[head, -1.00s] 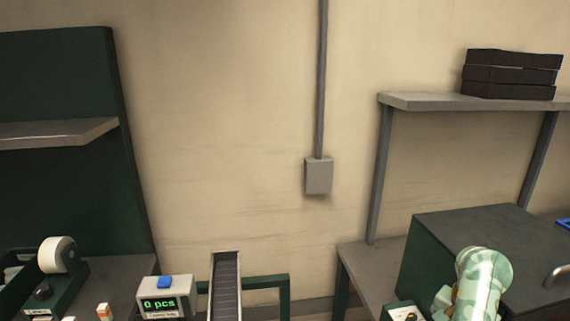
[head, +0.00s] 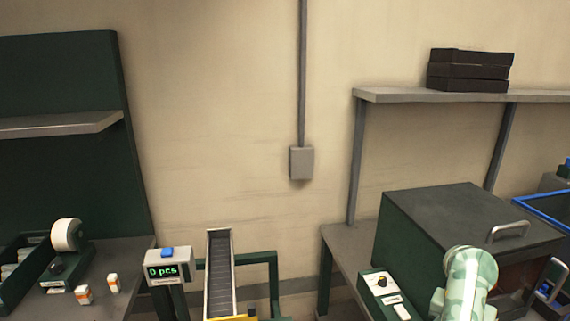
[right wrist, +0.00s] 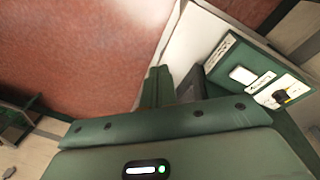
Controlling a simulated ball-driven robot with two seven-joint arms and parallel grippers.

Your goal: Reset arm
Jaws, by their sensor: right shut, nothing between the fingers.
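My right arm (head: 468,280) shows at the lower right of the head view, in front of the dark green box; its gripper cannot be made out there. In the right wrist view my right gripper (right wrist: 160,75) is shut and empty, with its fingers pointing up the picture. A panel with a black knob and white label (right wrist: 275,92) is right of the fingers, apart from them. My left gripper is in neither view.
A dark green box (head: 430,220) with a grey handle stands at the right, the control panel (head: 380,283) at its front left. A conveyor (head: 220,275) and a counter display (head: 166,268) reading 0 pcs stand left of centre. A tape dispenser (head: 66,236) is far left.

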